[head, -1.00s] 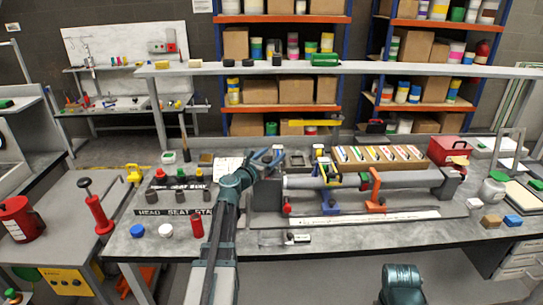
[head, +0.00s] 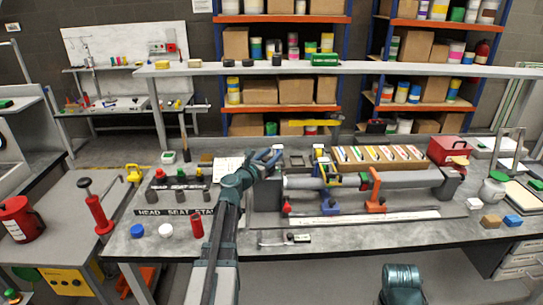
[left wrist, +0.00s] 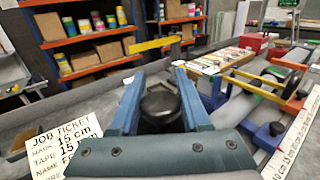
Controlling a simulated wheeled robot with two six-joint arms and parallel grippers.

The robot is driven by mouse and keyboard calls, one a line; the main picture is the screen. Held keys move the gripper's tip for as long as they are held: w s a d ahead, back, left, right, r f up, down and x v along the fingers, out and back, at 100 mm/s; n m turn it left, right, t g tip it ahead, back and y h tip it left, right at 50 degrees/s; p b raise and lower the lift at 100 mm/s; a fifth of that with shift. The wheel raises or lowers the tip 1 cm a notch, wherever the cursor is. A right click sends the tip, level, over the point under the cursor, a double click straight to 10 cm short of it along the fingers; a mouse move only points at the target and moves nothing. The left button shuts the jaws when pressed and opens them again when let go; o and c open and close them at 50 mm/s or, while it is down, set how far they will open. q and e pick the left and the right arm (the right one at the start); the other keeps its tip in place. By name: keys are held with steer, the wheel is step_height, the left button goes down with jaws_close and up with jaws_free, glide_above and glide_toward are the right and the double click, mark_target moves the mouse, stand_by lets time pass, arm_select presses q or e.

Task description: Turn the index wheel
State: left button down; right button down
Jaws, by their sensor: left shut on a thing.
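My left gripper (head: 267,158) reaches over the workbench at the left end of the long grey tube fixture. In the left wrist view its two blue fingers (left wrist: 158,92) stand on either side of a round black knob (left wrist: 160,104), which looks like the index wheel. The gripper is shut on this knob. The knob's lower part is hidden by the gripper body, and in the head view the fingers hide it. My right gripper is out of view; only a dark part of my right arm shows at the bottom of the head view.
The grey tube (head: 405,180) lies to the right, with a red-orange clamp (head: 375,190) and a blue support (head: 329,203). A job ticket (left wrist: 55,138) lies left of the gripper. A white ruler strip (head: 370,219) runs along the front. A shelf (head: 340,67) spans above the bench.

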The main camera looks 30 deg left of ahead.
arm_select(q)
steer(key=shift+y, duration=0.3)
